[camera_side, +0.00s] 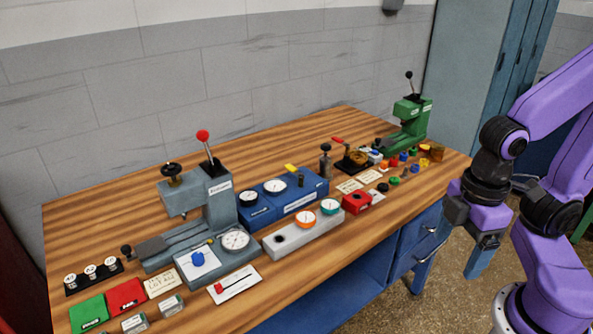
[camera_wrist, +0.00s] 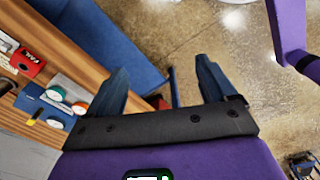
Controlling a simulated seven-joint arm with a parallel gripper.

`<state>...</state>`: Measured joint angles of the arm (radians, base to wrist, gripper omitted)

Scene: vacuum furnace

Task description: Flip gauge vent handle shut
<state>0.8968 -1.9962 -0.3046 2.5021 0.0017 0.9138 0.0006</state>
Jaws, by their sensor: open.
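A blue box (camera_side: 300,203) with two round dial gauges (camera_side: 274,186) stands mid-bench. A small yellow handle (camera_side: 291,168) sits on its top, near a dark post. Which lever is the gauge vent handle I cannot tell for sure; this yellow one is by the gauges. My gripper (camera_side: 482,258) hangs beyond the bench's right edge, pointing down, well away from the box. It is open and empty; its two fingers (camera_wrist: 162,78) show apart in the wrist view.
A pale block with orange and teal dials (camera_side: 301,235) and a red box (camera_side: 356,202) stand in front of the blue box. A grey press with a red-knobbed lever (camera_side: 203,135) stands left. A green press (camera_side: 410,125) and small loose parts are right. Open floor (camera_side: 440,290) lies below my gripper.

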